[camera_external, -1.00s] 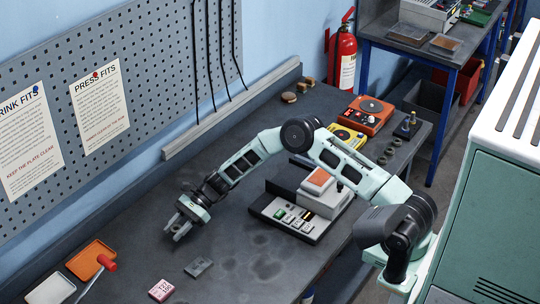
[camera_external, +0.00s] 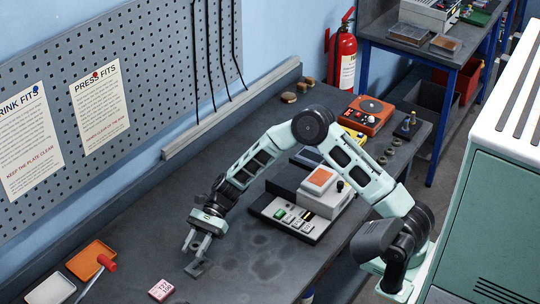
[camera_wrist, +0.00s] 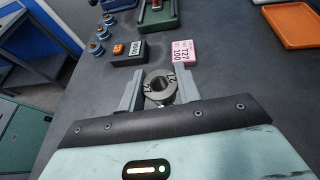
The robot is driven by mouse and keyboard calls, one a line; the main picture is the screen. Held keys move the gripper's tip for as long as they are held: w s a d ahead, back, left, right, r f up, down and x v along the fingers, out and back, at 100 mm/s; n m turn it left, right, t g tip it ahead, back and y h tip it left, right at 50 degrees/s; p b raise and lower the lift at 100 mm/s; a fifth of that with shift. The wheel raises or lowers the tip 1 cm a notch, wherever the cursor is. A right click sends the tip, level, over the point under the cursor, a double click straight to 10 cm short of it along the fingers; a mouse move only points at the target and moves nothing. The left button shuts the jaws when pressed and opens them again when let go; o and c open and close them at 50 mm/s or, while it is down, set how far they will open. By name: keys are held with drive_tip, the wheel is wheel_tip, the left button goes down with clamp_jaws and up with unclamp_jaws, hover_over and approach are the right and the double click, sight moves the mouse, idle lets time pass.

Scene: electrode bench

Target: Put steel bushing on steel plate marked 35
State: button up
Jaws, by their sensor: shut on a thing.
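My gripper (camera_external: 191,247) hangs low over the bench with its jaws shut on the steel bushing (camera_wrist: 160,88), a short grey ring with a dark bore. The bushing sits between the two fingers in the wrist view. A small dark grey plate (camera_external: 201,268) lies on the bench right at the fingertips in the external view, partly covered by them. Pale marks show beside the ring in the wrist view, but I cannot read 35. I cannot tell whether the bushing touches the plate.
A pink marked block (camera_wrist: 184,53) lies just beyond the gripper, beside a black block with a small display (camera_wrist: 130,54). An orange tray (camera_wrist: 291,40) is farther right. Bare bench lies between.

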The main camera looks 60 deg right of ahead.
sight(198, 266)
drive_tip(key=shift+f+p, duration=0.35)
drive_tip(key=shift+f, duration=2.65)
drive_tip(key=shift+f, duration=0.1)
drive_tip(key=o, duration=1)
